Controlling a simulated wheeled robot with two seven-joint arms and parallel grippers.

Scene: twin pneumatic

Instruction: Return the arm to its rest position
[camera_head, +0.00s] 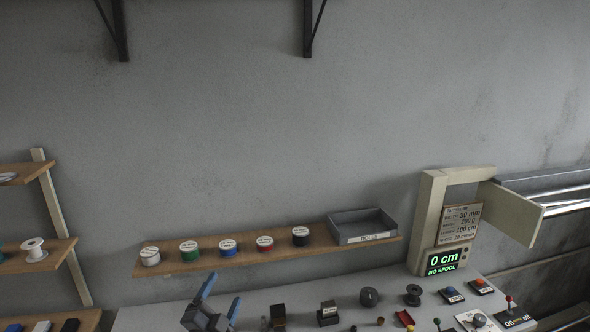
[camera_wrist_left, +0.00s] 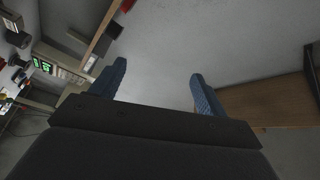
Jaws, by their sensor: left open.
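My left gripper (camera_head: 221,299) shows at the bottom of the head view, left of centre, in front of the grey work table. Its two blue fingers are spread apart with nothing between them. In the left wrist view the same open gripper (camera_wrist_left: 155,88) has only the bare grey wall and floor region between its fingertips. My right gripper is in neither view.
A wooden shelf (camera_head: 205,263) with several labelled spools and a grey tray (camera_head: 362,227) runs behind the gripper. A cream machine (camera_head: 428,215) reading "0 cm, NO SPOOL" stands at the right. Small parts and switches crowd the table (camera_head: 262,293). Wooden racks (camera_head: 52,254) stand at the left.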

